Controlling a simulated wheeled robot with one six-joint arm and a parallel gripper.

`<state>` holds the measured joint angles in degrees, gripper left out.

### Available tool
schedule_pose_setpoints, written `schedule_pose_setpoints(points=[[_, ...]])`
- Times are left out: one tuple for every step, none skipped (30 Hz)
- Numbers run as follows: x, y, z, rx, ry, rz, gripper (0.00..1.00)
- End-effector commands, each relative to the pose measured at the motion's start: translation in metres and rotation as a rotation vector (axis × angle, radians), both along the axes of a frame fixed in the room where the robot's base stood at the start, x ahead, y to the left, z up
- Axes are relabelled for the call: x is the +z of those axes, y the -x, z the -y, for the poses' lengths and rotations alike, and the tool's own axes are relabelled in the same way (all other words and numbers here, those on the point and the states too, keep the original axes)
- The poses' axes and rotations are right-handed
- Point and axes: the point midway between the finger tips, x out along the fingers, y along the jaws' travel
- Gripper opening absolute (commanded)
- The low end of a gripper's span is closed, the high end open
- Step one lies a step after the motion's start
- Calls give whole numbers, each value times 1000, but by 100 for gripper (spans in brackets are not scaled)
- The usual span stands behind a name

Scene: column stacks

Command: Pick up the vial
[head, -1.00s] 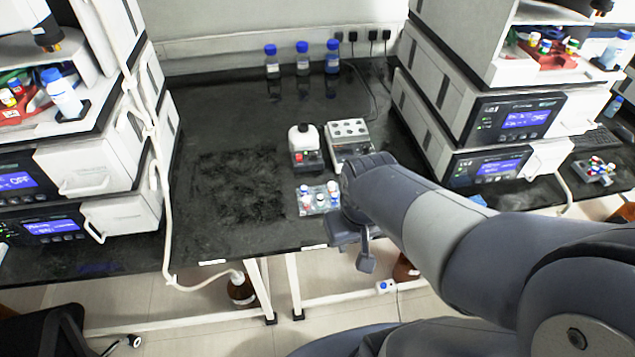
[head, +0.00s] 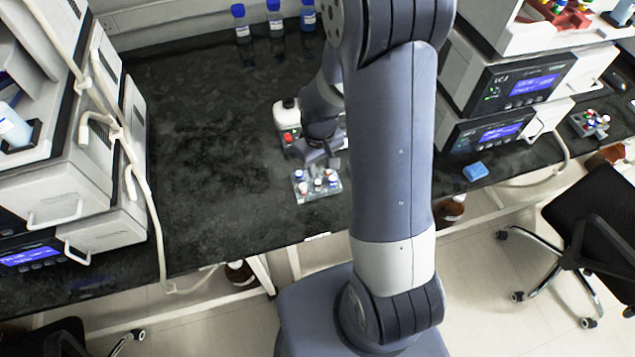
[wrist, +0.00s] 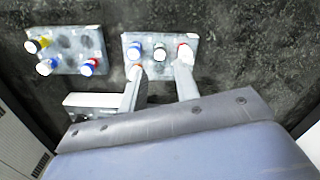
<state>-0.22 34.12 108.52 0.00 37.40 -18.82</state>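A clear rack of vials (head: 318,190) stands near the front of the black bench in the head view. In the wrist view, one rack (wrist: 143,39) holds a blue-capped vial (wrist: 134,49), a dark green-capped vial (wrist: 159,52) and a red-capped vial (wrist: 183,51). My gripper (wrist: 159,68) is open and empty, its fingers apart. The fingertips lie at either side of the green-capped vial in the picture; the height gap cannot be told. A second rack (wrist: 69,45) with several vials is at left in the wrist view. In the head view my gripper (head: 318,155) is just behind the rack.
A white-topped device (head: 287,116) stands behind the rack, partly hidden by my arm. Blue-capped bottles (head: 241,22) line the back wall. Instrument stacks flank the bench; a blue block (head: 475,171) lies at right. The bench left of the rack is clear.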

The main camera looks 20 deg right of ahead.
Motion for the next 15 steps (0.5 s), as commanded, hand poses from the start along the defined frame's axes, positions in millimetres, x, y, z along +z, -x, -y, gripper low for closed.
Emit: schedule_pose_setpoints(points=[[-7, 1, 0, 0, 0, -4, 30], [-10, 0, 0, 0, 0, -3, 30], [-14, 0, 0, 0, 0, -3, 30], [-16, 0, 0, -1, 0, -3, 30], [-17, 0, 0, -1, 0, -2, 30], [-19, 0, 0, -1, 0, -1, 30], [-20, 0, 0, -1, 0, 0, 30], [-21, 0, 0, -1, 0, 0, 30], [-22, 0, 0, -1, 0, -1, 30], [-24, 0, 0, -1, 0, -1, 30], [-25, -1, 0, -1, 0, -2, 30], [-28, -2, 0, -1, 0, -2, 30], [-31, -2, 0, -1, 0, -2, 30], [-34, -3, 0, -1, 0, -3, 30], [-38, -4, 0, -1, 0, -4, 30]])
